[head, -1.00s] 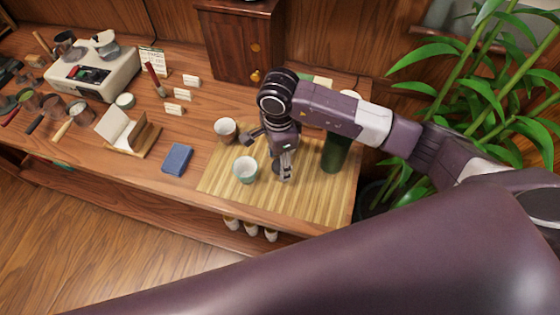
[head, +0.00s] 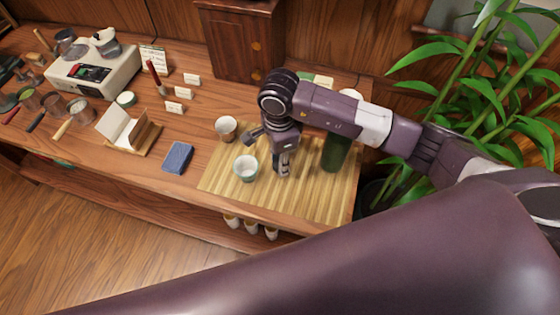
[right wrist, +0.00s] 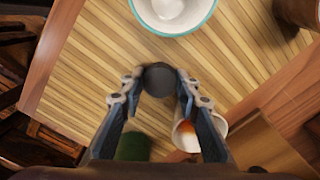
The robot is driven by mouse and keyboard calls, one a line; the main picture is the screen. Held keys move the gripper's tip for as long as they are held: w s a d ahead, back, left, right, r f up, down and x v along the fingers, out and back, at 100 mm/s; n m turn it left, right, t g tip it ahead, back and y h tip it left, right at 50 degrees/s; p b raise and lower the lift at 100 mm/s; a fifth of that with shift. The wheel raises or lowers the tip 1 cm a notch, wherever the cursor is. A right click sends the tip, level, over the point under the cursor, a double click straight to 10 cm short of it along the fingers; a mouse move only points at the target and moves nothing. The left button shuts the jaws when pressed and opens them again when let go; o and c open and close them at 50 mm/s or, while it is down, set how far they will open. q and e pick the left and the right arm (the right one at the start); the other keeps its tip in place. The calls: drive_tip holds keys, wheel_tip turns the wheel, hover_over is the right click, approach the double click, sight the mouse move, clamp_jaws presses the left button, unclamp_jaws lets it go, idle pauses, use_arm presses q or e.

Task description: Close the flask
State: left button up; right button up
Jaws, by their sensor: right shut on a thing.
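The dark green flask (head: 336,152) stands upright on the slatted bamboo mat (head: 310,199), right of my right gripper and partly behind my arm. Its top is hidden in the head view. In the right wrist view a green patch of the flask (right wrist: 133,147) shows at the bottom, beside a finger. My right gripper (right wrist: 157,84) points down over the mat and is shut on a small round black lid (right wrist: 159,77), held between its fingertips. It also shows in the head view (head: 283,170). My left gripper is not in view.
A teal-rimmed cup (head: 246,169) stands left of my right gripper, with a brown cup (head: 226,129) behind it. A white cup (right wrist: 187,135) shows near the fingers. The mat's front right is clear.

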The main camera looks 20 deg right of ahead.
drive_tip(key=shift+r, duration=0.1)
use_arm(q)
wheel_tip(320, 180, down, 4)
drive_tip(key=b, duration=0.3)
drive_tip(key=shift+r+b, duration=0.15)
drive_tip(key=shift+b, duration=0.15)
use_arm(e)
wheel_tip(320, 180, up, 20)
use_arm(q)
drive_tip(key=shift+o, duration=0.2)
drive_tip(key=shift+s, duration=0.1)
